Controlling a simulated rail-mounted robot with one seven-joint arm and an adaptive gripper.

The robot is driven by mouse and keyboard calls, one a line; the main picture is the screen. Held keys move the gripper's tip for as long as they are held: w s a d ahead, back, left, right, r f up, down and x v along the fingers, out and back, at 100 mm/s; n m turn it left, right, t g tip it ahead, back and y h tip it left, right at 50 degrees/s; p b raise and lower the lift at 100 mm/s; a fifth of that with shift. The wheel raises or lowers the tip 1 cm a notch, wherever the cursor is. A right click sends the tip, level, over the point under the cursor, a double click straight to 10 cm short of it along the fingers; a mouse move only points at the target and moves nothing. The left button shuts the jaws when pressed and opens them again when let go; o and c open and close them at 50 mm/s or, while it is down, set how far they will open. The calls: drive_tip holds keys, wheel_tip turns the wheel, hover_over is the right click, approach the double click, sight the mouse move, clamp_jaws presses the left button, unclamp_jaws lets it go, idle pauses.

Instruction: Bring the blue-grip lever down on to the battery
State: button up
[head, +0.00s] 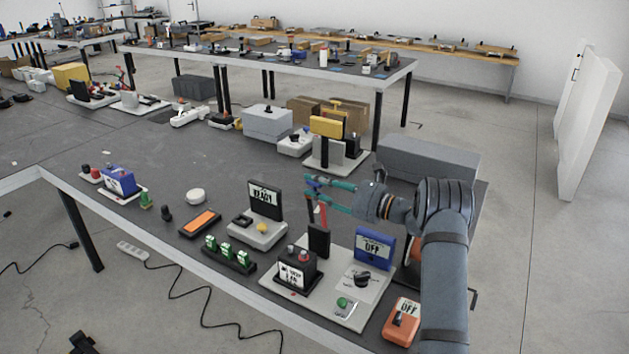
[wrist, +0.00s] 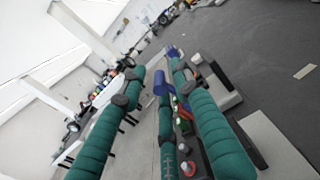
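My gripper (head: 317,192) has its teal padded fingers spread apart, above the near bench and pointing left in the head view. In the wrist view my gripper (wrist: 152,74) shows a blue grip (wrist: 161,84) in line with the gap between its fingers. I cannot tell whether they touch. In the head view an upright red lever part (head: 322,214) stands just below the fingers, by a black block (head: 318,238); its blue grip is mostly hidden. A dark box with terminals and a white label (head: 296,270), likely the battery, sits on the same white base plate (head: 335,313).
A blue box marked OFF (head: 374,247) and a black knob (head: 362,279) stand on the right of the plate. A black READY display (head: 265,199) stands to the left. An orange OFF switch box (head: 401,321) is at the near edge. A grey case (head: 428,161) lies behind.

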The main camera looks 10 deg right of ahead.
drive_tip(key=shift+w+a, duration=0.25)
drive_tip(key=shift+a, duration=0.1)
drive_tip(key=shift+c, duration=0.3)
clamp_jaws()
idle(0.5)
